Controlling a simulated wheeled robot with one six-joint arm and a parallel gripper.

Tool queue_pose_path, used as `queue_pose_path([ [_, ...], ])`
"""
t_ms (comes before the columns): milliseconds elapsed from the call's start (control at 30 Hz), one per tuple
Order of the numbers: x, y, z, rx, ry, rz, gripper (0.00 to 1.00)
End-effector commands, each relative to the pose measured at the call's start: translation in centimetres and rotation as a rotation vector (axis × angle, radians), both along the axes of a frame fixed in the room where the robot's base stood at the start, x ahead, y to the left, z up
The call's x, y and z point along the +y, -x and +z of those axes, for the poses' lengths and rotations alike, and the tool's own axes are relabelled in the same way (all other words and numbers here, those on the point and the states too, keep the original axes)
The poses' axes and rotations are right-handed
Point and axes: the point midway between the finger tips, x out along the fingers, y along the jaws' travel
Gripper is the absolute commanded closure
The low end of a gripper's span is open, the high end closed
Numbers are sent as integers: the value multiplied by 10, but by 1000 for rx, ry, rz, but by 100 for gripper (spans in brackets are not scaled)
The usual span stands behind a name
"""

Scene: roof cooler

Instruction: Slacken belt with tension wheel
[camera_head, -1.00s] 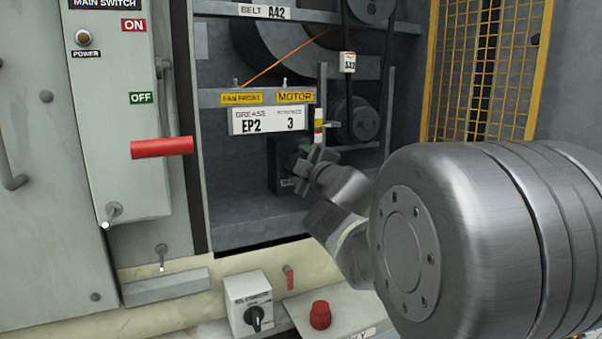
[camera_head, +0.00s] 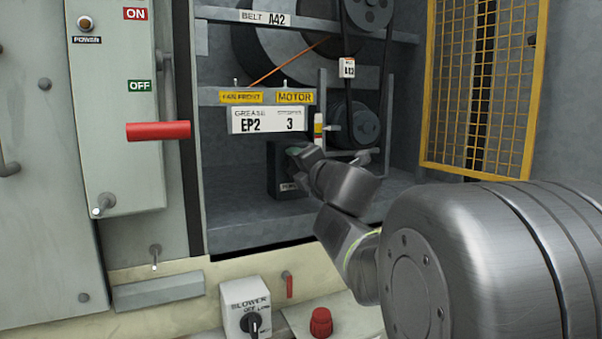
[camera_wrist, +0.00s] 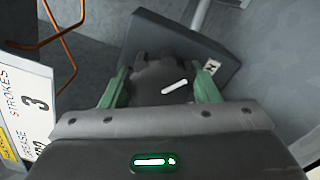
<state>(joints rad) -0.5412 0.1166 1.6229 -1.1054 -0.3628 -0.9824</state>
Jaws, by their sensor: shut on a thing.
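The tension wheel (camera_wrist: 160,78) is a dark lobed knob with a white mark, in front of a dark box (camera_head: 287,180) low in the cabinet. My gripper (camera_wrist: 165,88) is shut on the wheel, with a green finger on either side. In the head view my gripper (camera_head: 302,155) reaches the box's upper part and hides most of the wheel. The black belt (camera_head: 389,90) runs between the upper pulley (camera_head: 368,10) and the motor pulley (camera_head: 357,125). I cannot tell how tight it is.
A shelf edge with yellow labels and a white grease card (camera_head: 269,119) is just above my gripper. A yellow mesh guard (camera_head: 478,90) stands at right. A red switch handle (camera_head: 158,131) sticks out at left; a blower switch (camera_head: 251,307) and red button (camera_head: 320,321) are below.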

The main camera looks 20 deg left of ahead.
Motion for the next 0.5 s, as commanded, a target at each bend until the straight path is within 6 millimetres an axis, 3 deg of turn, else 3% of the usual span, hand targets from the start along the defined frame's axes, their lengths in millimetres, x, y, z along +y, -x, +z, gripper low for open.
queue_pose_path([
  [500, 0, 0, 0, -153, 131, 0, 67],
])
